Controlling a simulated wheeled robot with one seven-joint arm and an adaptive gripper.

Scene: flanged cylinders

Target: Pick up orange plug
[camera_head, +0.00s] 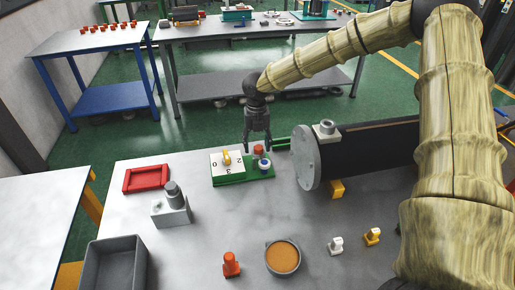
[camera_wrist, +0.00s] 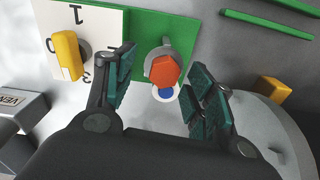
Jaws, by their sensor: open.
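An orange plug (camera_wrist: 165,71) with a hexagonal top stands on the green base (camera_head: 231,183) of the dial board, next to a blue and white round part (camera_wrist: 162,93). In the head view this plug (camera_head: 258,149) shows just below my gripper (camera_head: 258,139). My gripper is open and points down over it. In the wrist view the plug lies between the two fingers, and I see no finger touching it. A second orange piece (camera_head: 231,264) stands upright at the front of the table, left of the brown-filled bowl.
A yellow knob (camera_wrist: 66,56) sits on the white dial plate beside the plug. A large flanged cylinder (camera_head: 305,158) lies close on the right. A grey block (camera_head: 171,210), red frame (camera_head: 146,179), grey bin (camera_head: 112,266) and bowl (camera_head: 283,242) stand on the table. The table's middle is clear.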

